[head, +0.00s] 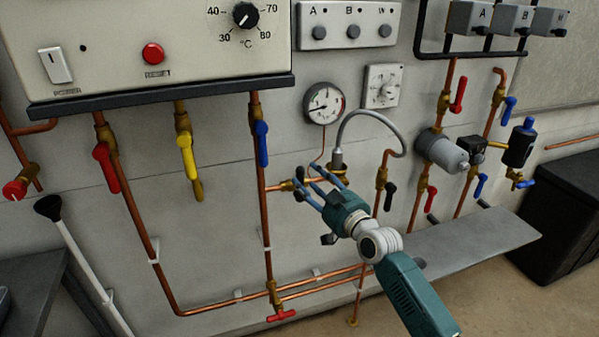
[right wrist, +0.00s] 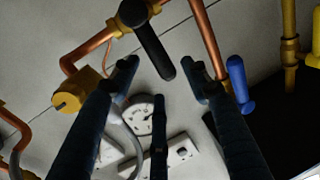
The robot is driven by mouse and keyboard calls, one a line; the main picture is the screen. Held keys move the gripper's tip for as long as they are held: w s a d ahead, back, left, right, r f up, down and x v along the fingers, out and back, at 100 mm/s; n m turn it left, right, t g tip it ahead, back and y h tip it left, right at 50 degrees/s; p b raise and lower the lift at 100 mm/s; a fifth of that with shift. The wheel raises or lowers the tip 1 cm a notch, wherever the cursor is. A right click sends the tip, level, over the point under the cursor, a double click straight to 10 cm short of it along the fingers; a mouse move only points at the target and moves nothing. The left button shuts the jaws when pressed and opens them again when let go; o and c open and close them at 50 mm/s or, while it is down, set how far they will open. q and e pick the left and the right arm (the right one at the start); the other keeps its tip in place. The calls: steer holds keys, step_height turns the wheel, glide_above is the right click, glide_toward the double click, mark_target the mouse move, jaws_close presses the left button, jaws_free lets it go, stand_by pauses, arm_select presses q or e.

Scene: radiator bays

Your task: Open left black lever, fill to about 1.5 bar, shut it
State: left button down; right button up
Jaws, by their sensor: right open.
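The left black lever (head: 298,196) sits on a brass valve in the short copper branch right of the blue lever, partly hidden by my right gripper. My right gripper (head: 312,183) is open in front of it. In the right wrist view, the black lever (right wrist: 152,43) reaches down from its brass valve, its tip between the spread fingertips (right wrist: 158,68); I cannot tell whether they touch it. The round pressure gauge (head: 323,103) is above; its needle points left, low on the scale, figures too small to read. It also shows in the right wrist view (right wrist: 141,114). My left gripper is out of view.
A grey flexible hose (head: 372,113) arches just above my right gripper. A second black lever (head: 390,195) hangs to the right. The blue lever (head: 262,143), yellow lever (head: 188,155) and red lever (head: 106,167) are to the left. A grey shelf (head: 480,243) juts out at lower right.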

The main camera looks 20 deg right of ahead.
mark_target(302, 173)
steer(key=shift+x, duration=2.3)
jaws_close()
